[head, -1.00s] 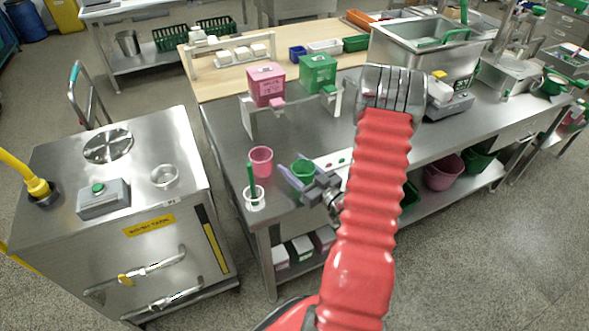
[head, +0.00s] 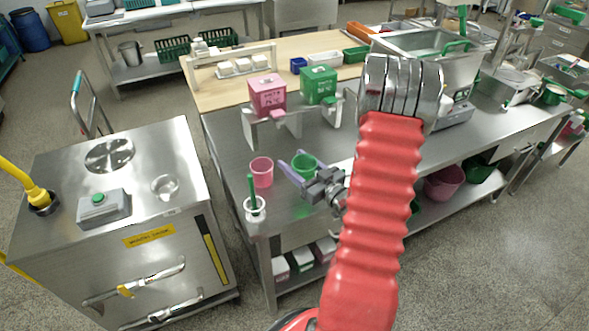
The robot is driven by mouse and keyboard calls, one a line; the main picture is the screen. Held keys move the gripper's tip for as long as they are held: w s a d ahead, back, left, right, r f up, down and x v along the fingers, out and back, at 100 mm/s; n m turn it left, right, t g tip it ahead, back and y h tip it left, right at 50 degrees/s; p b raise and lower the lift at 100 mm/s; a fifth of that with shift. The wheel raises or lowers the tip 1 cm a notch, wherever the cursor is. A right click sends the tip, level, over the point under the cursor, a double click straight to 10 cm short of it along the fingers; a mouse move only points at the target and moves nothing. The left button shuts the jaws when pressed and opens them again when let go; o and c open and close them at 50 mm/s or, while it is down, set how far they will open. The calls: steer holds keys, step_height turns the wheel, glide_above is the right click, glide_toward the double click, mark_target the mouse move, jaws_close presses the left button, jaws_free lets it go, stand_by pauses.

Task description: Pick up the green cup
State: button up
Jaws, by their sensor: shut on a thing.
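The green cup (head: 305,166) is near the front left part of the steel table, right of a pink cup (head: 262,172). My gripper (head: 298,168) reaches it from the right, with its grey-violet fingers on either side of the cup. The gripper is shut on the green cup. The cup looks upright. Its lower part is partly hidden by the near finger, and I cannot tell whether its base touches the table.
A white holder with a green-handled brush (head: 254,207) stands at the table's front left corner. Pink (head: 268,95) and green (head: 319,85) boxes sit on a raised steel shelf behind. A steel tank (head: 120,190) stands left across a narrow gap.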

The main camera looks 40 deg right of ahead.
steer(key=shift+r, duration=1.65)
steer(key=shift+s, duration=0.1)
